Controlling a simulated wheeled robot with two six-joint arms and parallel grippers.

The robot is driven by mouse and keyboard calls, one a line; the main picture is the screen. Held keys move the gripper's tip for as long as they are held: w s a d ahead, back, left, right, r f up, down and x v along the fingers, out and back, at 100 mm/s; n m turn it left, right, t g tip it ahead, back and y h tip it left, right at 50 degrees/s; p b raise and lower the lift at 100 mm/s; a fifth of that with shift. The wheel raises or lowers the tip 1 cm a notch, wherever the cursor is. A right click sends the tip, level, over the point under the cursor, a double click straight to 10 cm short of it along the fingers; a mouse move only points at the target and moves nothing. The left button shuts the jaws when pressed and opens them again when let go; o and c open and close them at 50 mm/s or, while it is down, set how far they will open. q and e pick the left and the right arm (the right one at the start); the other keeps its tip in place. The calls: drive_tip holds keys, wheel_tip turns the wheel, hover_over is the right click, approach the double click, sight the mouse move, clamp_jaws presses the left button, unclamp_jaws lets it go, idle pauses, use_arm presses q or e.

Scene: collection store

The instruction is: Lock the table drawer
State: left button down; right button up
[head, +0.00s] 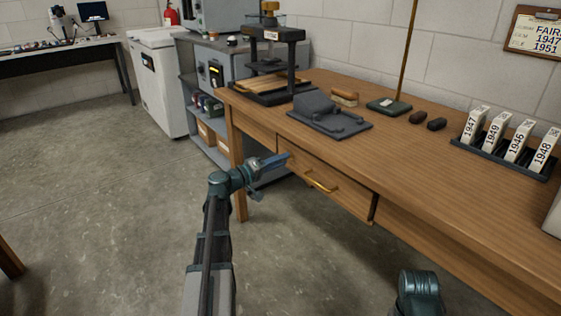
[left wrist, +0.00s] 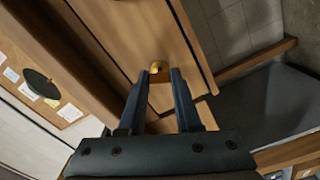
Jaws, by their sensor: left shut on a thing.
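The wooden table (head: 440,160) has a drawer (head: 345,188) in its front, with a curved brass handle (head: 320,182). The drawer front sits close to the table's face, with a dark line at its right end; I cannot tell whether it is fully closed. My left gripper (head: 284,158) is at the left part of the drawer front, left of the handle. My right gripper is out of view.
On the tabletop stand a black press (head: 291,60), a grey cradle (head: 325,113), a brush (head: 345,98) and a rack of numbered boxes (head: 508,150). A grey shelf and white chest freezer (head: 160,80) stand beyond the table.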

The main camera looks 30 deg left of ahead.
use_arm(q)
drive_tip(key=n, duration=0.4)
drive_tip(key=shift+n, duration=0.4)
idle(0.4)
drive_tip(key=c, duration=0.6)
unclamp_jaws()
drive_tip(key=v, duration=1.4)
